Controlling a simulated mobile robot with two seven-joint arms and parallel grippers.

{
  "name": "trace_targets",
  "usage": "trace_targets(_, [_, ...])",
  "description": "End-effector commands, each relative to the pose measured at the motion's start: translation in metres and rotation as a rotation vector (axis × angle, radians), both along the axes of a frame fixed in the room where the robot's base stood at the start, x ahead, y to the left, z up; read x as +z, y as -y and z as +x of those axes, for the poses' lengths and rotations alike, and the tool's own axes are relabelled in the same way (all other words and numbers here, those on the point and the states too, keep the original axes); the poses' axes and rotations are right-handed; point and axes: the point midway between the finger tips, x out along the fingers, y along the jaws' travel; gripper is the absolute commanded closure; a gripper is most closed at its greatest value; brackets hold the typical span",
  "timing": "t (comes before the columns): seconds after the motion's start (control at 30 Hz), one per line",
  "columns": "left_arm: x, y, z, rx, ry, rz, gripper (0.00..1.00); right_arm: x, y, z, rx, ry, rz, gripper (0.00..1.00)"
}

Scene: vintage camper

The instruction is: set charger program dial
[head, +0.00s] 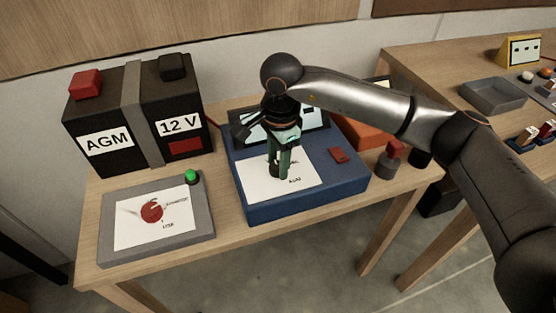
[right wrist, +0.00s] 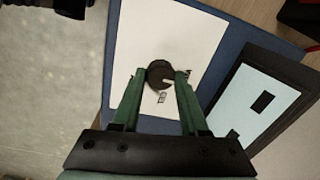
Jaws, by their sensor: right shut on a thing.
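The blue charger (head: 310,203) stands on the wooden table, with a white label panel (head: 304,181) on top, a screen (head: 314,118) behind it and a red switch (head: 339,156) to the right. My right gripper (head: 279,173) points down at the panel. In the right wrist view its green fingers (right wrist: 164,82) are shut on a round dark dial (right wrist: 158,72) with a pale mark towards its right side. In the head view the gripper mostly hides the dial, and the panel's lettering is too small to read. My left gripper is in neither view.
A black AGM 12 V battery (head: 140,130) stands at the back left. A grey box (head: 110,245) with a red dial (head: 151,211) and green button (head: 191,176) is left of the charger. A knob with a red top (head: 392,155) stands right. Another table holds a grey tray (head: 494,97).

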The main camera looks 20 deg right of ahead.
Motion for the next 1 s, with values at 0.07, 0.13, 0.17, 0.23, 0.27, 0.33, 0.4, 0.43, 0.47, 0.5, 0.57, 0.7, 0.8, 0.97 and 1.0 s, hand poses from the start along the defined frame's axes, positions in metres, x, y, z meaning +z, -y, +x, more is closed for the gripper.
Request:
trace_targets(0.07, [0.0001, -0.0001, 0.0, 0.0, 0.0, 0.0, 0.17, 0.0002, -0.0001, 0.0001, 0.0, 0.001, 0.0, 0.83])
trace_targets(0.13, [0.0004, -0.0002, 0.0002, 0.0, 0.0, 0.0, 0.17, 0.0003, -0.0001, 0.0001, 0.0, 0.001, 0.0, 0.91])
trace_targets(0.17, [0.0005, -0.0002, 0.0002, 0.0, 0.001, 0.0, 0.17, 0.0003, -0.0001, 0.0001, 0.0, 0.001, 0.0, 0.94])
trace_targets(0.23, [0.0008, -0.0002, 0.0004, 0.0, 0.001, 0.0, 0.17, 0.0003, -0.0002, 0.0, 0.0, 0.001, 0.0, 1.0])
trace_targets(0.27, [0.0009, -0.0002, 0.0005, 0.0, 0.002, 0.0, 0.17, 0.0003, -0.0002, 0.0, 0.0, 0.001, 0.0, 1.0])
trace_targets(0.33, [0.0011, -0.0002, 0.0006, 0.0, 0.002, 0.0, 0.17, 0.0003, -0.0001, 0.0001, 0.0, 0.001, 0.0, 1.0])
trace_targets(0.4, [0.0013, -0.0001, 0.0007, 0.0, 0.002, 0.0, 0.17, 0.0003, -0.0001, 0.0002, -0.001, 0.001, 0.0, 1.0])
trace_targets(0.43, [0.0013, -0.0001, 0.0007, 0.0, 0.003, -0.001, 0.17, 0.0003, -0.0002, 0.0001, -0.002, 0.001, 0.0, 1.0])
trace_targets(0.47, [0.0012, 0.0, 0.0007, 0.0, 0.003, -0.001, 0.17, 0.0003, -0.0002, 0.0001, -0.004, 0.001, 0.0, 1.0])
trace_targets(0.5, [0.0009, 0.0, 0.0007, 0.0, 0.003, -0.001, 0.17, 0.0002, -0.0002, 0.0001, -0.008, 0.001, 0.001, 1.0])
trace_targets(0.57, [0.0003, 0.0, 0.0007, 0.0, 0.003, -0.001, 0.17, 0.0, -0.0002, 0.0001, -0.018, 0.001, 0.0, 1.0])
trace_targets(0.7, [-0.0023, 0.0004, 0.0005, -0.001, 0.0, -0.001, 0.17, -0.0005, -0.0004, 0.0001, -0.067, 0.002, 0.001, 1.0])
trace_targets(0.8, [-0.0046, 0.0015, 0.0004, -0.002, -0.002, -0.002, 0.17, -0.0009, -0.0006, 0.0002, -0.125, 0.002, 0.001, 1.0])
trace_targets(0.97, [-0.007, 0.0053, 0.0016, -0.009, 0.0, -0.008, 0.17, -0.001, -0.0007, 0.0002, -0.252, 0.003, 0.0, 1.0])
trace_targets(1.0, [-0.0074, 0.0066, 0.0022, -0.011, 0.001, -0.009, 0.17, -0.0011, -0.0008, 0.0002, -0.288, 0.003, 0.0, 1.0])
